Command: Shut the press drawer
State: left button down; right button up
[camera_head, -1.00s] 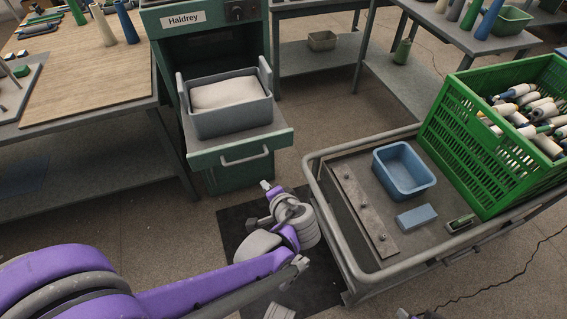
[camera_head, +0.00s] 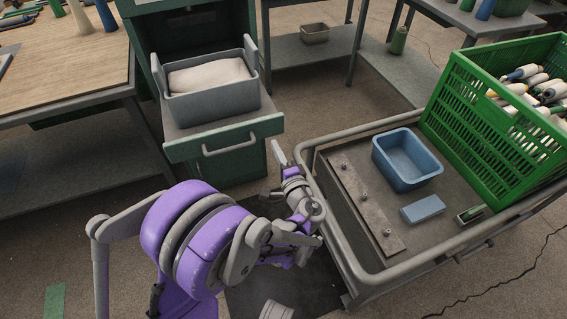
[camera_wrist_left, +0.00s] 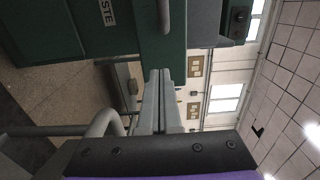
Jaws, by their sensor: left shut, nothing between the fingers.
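The press drawer (camera_head: 186,150) is pulled out of the green press (camera_head: 190,35), with its green front panel and grey bar handle (camera_head: 230,148) facing me. A grey bin (camera_head: 215,106) with white material (camera_head: 208,75) stands in it. My left gripper (camera_head: 277,152) is shut and empty, just right of and below the drawer's right front corner. In the left wrist view, turned sideways, its shut fingers (camera_wrist_left: 160,85) point at the green drawer front (camera_wrist_left: 166,50), near the handle (camera_wrist_left: 164,15). I cannot tell whether they touch. My right gripper is out of view.
A grey trolley (camera_head: 340,250) stands close to the right of my left gripper, carrying a blue tub (camera_head: 407,178), a blue block (camera_head: 423,209) and a green crate (camera_head: 465,140) of bobbins. A wooden-topped table (camera_head: 60,75) is at the left. Floor shows below the drawer.

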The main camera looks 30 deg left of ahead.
aim_at(267, 131)
pick_arm(q)
jog(key=x, duration=0.5)
jog(key=shift+b, duration=0.35)
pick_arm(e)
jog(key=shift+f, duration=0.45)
pick_arm(q)
jog(key=x, duration=1.5)
jog(key=shift+w+a+p, duration=0.2)
jog(key=shift+a+p, duration=0.05)
jog(key=shift+p, duration=0.15)
jog(key=p+x, duration=0.1)
jog(key=x, duration=1.5)
jog(key=shift+w, duration=0.2)
jog(key=shift+a+r, duration=0.2)
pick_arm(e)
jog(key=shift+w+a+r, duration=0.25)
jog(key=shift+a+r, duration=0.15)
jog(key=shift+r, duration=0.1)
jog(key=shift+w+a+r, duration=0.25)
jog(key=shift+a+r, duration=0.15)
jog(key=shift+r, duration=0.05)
pick_arm(q)
jog(key=shift+a, duration=0.1)
